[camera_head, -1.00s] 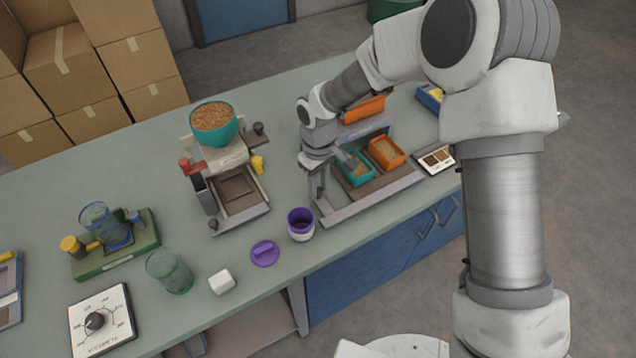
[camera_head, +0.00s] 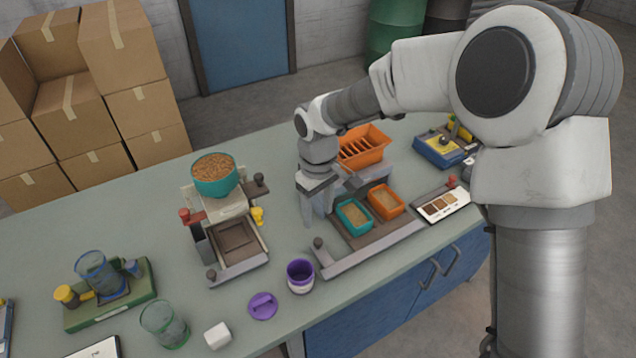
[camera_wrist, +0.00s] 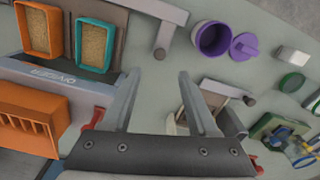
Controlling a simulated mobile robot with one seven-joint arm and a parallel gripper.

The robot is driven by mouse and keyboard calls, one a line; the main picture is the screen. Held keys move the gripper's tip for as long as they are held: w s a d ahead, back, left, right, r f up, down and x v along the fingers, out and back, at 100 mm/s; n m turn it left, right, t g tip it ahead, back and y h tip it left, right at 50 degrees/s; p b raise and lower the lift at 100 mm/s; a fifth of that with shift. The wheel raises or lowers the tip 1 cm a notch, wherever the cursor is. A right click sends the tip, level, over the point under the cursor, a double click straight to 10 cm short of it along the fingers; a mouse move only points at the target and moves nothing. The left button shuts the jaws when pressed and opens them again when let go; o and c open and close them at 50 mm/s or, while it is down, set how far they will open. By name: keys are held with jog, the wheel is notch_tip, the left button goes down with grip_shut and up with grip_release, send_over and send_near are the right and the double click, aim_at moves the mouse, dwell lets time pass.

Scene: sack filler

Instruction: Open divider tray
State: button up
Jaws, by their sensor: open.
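A divider station stands on the bench at centre right. Its brown tray, with a grey front rail (camera_head: 372,249), holds a teal bin (camera_head: 353,217) and an orange bin (camera_head: 385,201), both with grainy contents. A dark knob (camera_head: 318,243) stands at the rail's left end. The rail also shows in the wrist view (camera_wrist: 168,22), with the knob (camera_wrist: 160,53) beyond my fingertips. An orange slotted hopper (camera_head: 362,147) is behind the bins. My gripper (camera_head: 320,212) is open and empty, above and behind the knob, left of the teal bin. The gripper also shows in the wrist view (camera_wrist: 160,75).
A filler with a teal bowl of grain (camera_head: 214,176) stands left of my gripper. A purple cup (camera_head: 300,276) and purple lid (camera_head: 263,306) lie near the front edge. A sample card (camera_head: 442,204) and blue box (camera_head: 440,151) are at right. Boxes stand behind the bench.

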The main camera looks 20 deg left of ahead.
notch_tip(320, 180, up, 9)
jog(key=shift+f, duration=0.2)
dwell(0.4)
jog(key=s+d+r+m+t, duration=0.1)
jog(key=d+r+m, duration=0.3)
jog(key=d, duration=0.5)
jog(key=s+d+r+m+t, duration=0.1)
jog(key=s+d+r+t, duration=0.1)
jog(key=d+r, duration=0.55)
jog(key=s+d+m+t, duration=0.2)
jog(key=s+d+m, duration=0.5)
jog(key=s+d, duration=0.5)
jog(key=d, duration=0.4)
jog(key=shift+s+m+t, duration=0.25)
jog(key=shift+m+t, duration=0.05)
jog(key=shift+m, duration=0.1)
jog(key=shift+r, duration=0.15)
